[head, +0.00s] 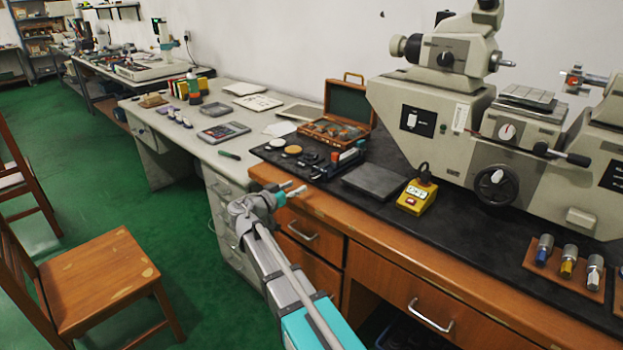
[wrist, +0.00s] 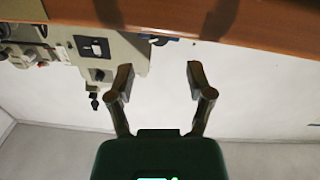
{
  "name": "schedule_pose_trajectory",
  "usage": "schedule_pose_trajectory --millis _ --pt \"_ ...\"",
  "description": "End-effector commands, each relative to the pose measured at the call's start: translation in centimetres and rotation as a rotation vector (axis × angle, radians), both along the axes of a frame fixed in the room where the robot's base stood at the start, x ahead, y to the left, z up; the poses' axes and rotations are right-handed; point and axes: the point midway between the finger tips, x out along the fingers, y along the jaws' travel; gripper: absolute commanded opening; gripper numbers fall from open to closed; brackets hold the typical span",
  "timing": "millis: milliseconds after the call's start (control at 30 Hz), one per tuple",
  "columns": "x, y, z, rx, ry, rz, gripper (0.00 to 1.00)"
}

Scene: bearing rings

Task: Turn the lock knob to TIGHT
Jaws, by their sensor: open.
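The grey measuring machine (head: 445,98) stands on the black top of the bench at the right. A round black knob (head: 495,185) with a pale label is low on its front, and a small white dial (head: 507,131) with a red pointer is above it. I cannot read TIGHT or any lock marking on either. My gripper (head: 290,190) is open and empty at the bench's front edge, well left of the knob. In the wrist view its two fingers (wrist: 160,85) are apart with only pale wall between them. Part of the machine (wrist: 95,45) shows upper left there.
A rack (head: 567,276) of coloured-ended cylinders is at front right. An open wooden case (head: 349,108) stands behind. A chair (head: 98,274) is at left.

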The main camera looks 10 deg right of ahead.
Motion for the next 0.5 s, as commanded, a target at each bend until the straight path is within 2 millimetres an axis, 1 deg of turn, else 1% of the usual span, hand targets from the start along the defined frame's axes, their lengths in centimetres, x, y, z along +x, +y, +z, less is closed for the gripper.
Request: schedule_pose_trajectory --millis 33,200,400,500 --pt "0.6 -0.7 0.0 0.000 0.000 -0.002 0.68" --pt "2.0 -2.8 0.0 0.000 0.000 -0.001 0.68" --pt "3.4 -4.8 0.0 0.000 0.000 0.000 0.68" --pt "3.9 -5.5 0.0 0.000 0.000 0.001 0.68"
